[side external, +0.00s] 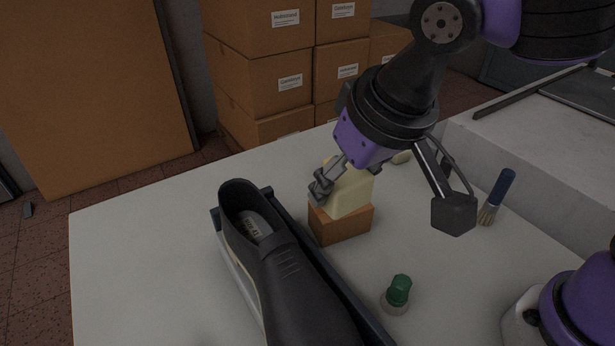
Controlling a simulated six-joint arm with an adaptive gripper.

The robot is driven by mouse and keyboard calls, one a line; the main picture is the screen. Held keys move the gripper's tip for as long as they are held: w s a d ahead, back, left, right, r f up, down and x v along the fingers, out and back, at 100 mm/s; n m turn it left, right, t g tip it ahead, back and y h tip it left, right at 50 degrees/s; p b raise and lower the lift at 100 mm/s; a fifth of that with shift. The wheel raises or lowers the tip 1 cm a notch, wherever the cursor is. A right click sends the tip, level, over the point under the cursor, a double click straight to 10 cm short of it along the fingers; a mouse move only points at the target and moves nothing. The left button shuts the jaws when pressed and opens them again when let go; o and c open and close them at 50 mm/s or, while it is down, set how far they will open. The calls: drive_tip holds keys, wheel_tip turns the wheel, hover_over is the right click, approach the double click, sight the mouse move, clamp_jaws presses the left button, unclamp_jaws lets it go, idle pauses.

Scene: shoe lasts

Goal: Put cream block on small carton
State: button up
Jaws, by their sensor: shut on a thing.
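The cream block (350,194) is at the small brown carton (341,228), directly over its top. Its lower edge meets the carton's top in this view; I cannot tell whether its full weight rests there. My gripper (338,186) comes down from the upper right and is shut on the cream block. One grey finger shows against the block's left side; the other finger is hidden. The carton stands on the pale table, right of the black shoe.
A black shoe (282,268) lies along a dark-edged tray (347,300) close to the carton's left. A small cream item (402,157) is partly hidden behind my arm.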

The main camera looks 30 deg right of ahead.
drive_tip(key=w+d+f, duration=0.4)
drive_tip(key=w, duration=0.1)
drive_tip(key=w+d+f, duration=0.3)
drive_tip(key=shift+w, duration=0.25)
drive_tip(key=shift+f, duration=1.85)
drive_tip(key=shift+f, duration=0.1)
drive_tip(key=o, duration=1.2)
drive_tip(key=shift+c, duration=0.2)
